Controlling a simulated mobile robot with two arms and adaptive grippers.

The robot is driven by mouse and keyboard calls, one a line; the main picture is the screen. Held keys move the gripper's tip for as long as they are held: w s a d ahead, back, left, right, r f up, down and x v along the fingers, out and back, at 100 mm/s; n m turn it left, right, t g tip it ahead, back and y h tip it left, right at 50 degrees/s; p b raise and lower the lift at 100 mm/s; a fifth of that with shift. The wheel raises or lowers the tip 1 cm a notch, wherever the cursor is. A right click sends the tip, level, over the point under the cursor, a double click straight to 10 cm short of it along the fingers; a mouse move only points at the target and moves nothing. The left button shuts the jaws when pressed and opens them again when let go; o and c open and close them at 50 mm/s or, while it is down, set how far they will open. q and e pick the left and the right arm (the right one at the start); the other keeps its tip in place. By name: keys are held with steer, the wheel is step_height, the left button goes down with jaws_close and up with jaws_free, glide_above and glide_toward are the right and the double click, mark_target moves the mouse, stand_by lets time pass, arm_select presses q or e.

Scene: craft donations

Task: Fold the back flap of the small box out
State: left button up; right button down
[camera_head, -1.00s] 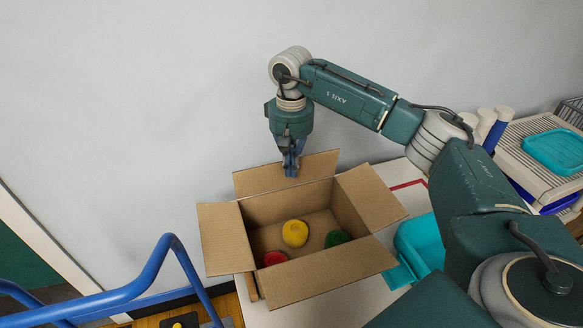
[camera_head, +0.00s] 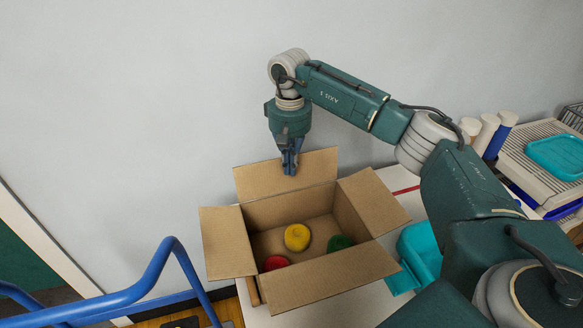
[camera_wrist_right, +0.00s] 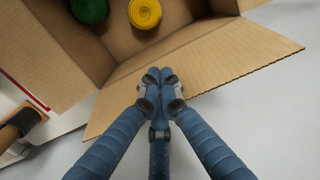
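The small box (camera_head: 302,282) is an open brown cardboard box with its flaps spread. Its back flap (camera_head: 255,178) stands out on the wall side, tilted outward. My right gripper (camera_head: 290,166) points down in front of this flap, its fingertips together at the flap's inner face. In the right wrist view the gripper (camera_wrist_right: 160,84) has its blue fingers drawn together over the flap (camera_wrist_right: 232,62); I see no cardboard between the tips. Contact looks likely but is not certain. My left gripper is not in view.
Inside the box lie a yellow roll (camera_head: 297,237), a red roll (camera_head: 275,262) and a green roll (camera_head: 339,243). A teal bin (camera_head: 421,250) stands right of the box on the white table. A blue rail (camera_head: 150,283) is at left; the wall is close behind.

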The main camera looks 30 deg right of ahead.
steer(key=shift+w, duration=0.15)
steer(key=shift+w+d+f, duration=0.2)
steer(key=shift+w+f, duration=0.15)
steer(key=shift+w, duration=0.4)
steer(key=shift+w+d+f+b, duration=0.2)
steer(key=shift+w+f+b, duration=0.1)
steer(key=shift+w, duration=0.45)
steer(key=shift+w+d+f, duration=0.1)
steer(key=shift+w+f, duration=0.05)
steer(key=shift+w, duration=0.25)
steer(key=shift+w+d+f, duration=0.1)
steer(key=shift+w+f, duration=0.05)
steer(key=shift+w, duration=0.25)
